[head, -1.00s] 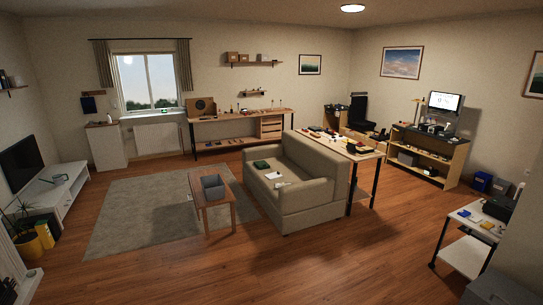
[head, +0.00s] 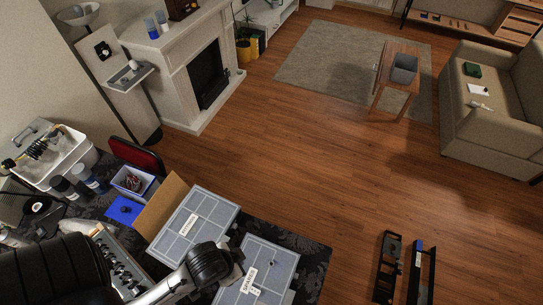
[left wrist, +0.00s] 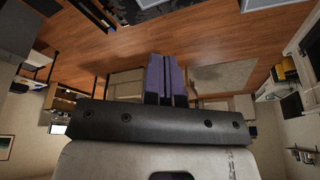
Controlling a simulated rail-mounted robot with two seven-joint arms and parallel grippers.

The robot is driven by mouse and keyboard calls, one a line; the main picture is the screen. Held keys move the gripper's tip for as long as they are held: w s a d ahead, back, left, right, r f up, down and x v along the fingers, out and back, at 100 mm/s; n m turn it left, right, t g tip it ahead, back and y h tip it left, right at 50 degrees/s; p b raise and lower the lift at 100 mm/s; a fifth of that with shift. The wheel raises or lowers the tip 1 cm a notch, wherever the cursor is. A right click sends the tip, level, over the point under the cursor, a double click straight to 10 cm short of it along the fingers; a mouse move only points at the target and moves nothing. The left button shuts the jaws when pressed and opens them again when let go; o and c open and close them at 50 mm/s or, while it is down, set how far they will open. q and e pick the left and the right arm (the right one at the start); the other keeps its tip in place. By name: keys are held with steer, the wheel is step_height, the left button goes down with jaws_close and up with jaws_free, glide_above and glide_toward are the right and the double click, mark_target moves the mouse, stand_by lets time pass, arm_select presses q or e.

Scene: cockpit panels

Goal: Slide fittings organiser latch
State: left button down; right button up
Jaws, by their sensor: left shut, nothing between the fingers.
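Two grey flat organisers with divided lids lie on the dark patterned bench top in the head view. The farther organiser (head: 207,213) carries a white label that may read fittings. The nearer organiser (head: 281,262) has a label that seems to read spares. I cannot make out a latch on either. My left arm's black joint crosses in front of the organisers' near sides and hides part of them. My left gripper (left wrist: 165,77) shows in the left wrist view with its purple fingers together and empty, with open room beyond. My right gripper is not in view.
A brown board (head: 161,207) stands against the farther organiser. A blue item (head: 124,210), a small bin (head: 133,181), bottles (head: 83,180) and a white tray of tools (head: 43,152) crowd the bench's left part. A red-backed chair (head: 137,156) stands behind it.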

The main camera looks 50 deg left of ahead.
arm_select(q)
steer(key=w+a+r+m+t+y+b, duration=0.1)
steer(key=w+r+t+b, duration=0.3)
steer(key=w, duration=0.6)
steer(key=w+a+f+m+t+b, duration=0.1)
steer(key=w+a+m+t+b, duration=0.1)
steer(key=w+b, duration=0.55)
steer(key=w+a+f+m+g+y+b, duration=0.25)
steer(key=w+a+f+b, duration=0.45)
steer(key=w, duration=0.6)
steer(key=a+f+n+g, duration=0.3)
steer(key=a+f+g, duration=0.2)
steer(key=a+f, duration=0.5)
steer(key=n+g+h+p, duration=0.2)
steer(key=n+g+h, duration=0.35)
steer(key=n, duration=0.35)
glide_toward(235, 226)
step_height(235, 226, down, 7)
steer(key=shift+d+f+g+y, duration=0.2)
steer(key=shift+d+g+y, duration=0.1)
steer(key=shift+d+g, duration=0.15)
